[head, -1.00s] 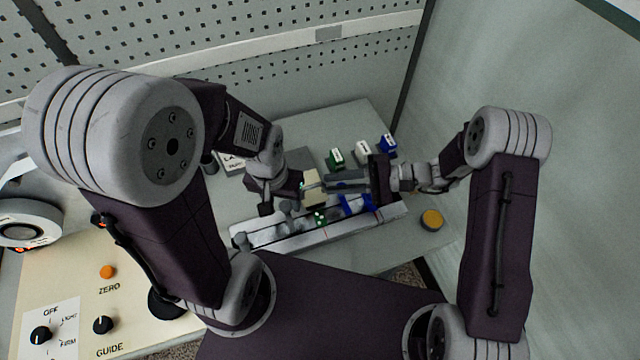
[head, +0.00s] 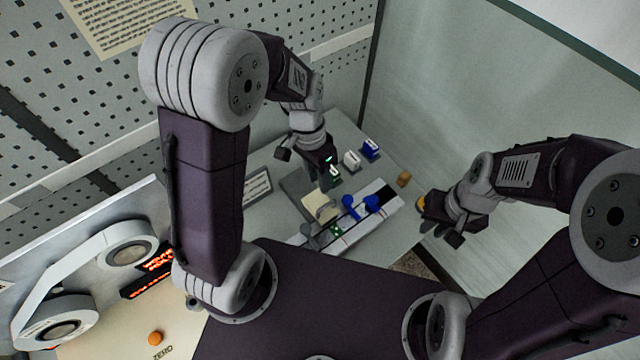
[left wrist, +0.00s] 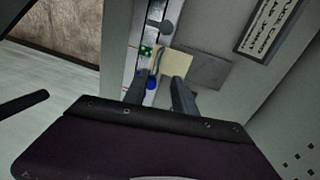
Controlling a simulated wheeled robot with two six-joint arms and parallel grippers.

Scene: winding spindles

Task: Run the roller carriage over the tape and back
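A white rail (head: 345,238) lies on the grey table and carries a cream block (head: 320,206), two blue parts (head: 371,203) and a green part with pale dots (head: 336,230). I cannot tell for certain which part is the roller carriage, or pick out the tape. My left gripper (head: 325,183) is above and behind the rail, near the cream block. In the left wrist view its two fingers (left wrist: 158,95) stand apart, with a blue part (left wrist: 152,83) and the cream block (left wrist: 176,62) beyond them. My right gripper (head: 437,230) is off the rail's right end; its finger gap is unclear.
Small green (head: 335,174), white (head: 352,160) and blue (head: 370,150) labelled blocks stand behind the rail. A brown-yellow piece (head: 403,179) sits near its right end. A control panel (head: 110,335) with an orange button is front left. A pegboard wall is behind.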

